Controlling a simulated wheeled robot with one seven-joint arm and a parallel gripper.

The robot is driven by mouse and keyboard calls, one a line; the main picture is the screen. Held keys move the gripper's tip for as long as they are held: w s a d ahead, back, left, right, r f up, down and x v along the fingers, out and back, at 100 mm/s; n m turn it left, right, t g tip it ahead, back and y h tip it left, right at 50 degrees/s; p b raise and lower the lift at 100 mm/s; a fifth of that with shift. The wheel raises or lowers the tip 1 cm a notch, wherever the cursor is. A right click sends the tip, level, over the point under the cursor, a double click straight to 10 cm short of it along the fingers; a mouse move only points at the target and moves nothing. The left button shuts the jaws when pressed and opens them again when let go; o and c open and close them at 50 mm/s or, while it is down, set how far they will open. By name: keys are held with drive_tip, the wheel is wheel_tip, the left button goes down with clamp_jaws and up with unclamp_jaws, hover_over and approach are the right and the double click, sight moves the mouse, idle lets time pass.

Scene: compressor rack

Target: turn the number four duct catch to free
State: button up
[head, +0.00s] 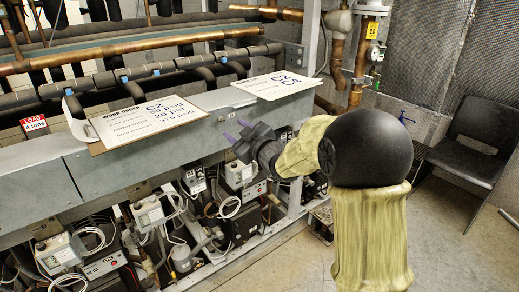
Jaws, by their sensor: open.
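A long grey metal duct (120,165) runs across the rack from the lower left to the middle. I cannot make out a catch marked number four on it; part of the duct's right end is hidden behind my gripper and arm. My gripper (237,130) is open, with its purple-tipped fingers pointing left and up. It is in front of the duct's face, below the two paper sheets. Nothing shows between the fingers. I cannot tell whether they touch the duct.
A work-order clipboard (148,120) and a second sheet marked C2, C4 (277,85) lie on the duct. Copper pipes (130,47) run behind. Control boxes (153,213) and loose wires sit below.

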drive_tip(key=b+v, duration=0.1)
drive_tip(key=v, duration=1)
drive_tip(key=shift+w, duration=0.1)
drive_tip(key=s+d+f+m+g+h, duration=0.45)
drive_tip(key=d+f+m+h, duration=0.3)
drive_tip(key=f, duration=0.35)
drive_tip(key=s+d+f+m+g+h, duration=0.15)
drive_tip(key=s+f+g, duration=0.3)
drive_tip(key=s, duration=0.45)
drive_tip(key=s+d+f+m+g+h, duration=0.1)
drive_tip(key=s+d+f+m+g, duration=0.15)
drive_tip(key=s+f, duration=0.45)
drive_tip(key=w+p+v, duration=0.1)
drive_tip(key=p+v, duration=1.1)
drive_tip(key=v, duration=0.2)
drive_tip(key=shift+w+a+r+m+g, duration=0.25)
drive_tip(key=shift+w+m+g, duration=0.1)
drive_tip(key=shift+w+g, duration=0.1)
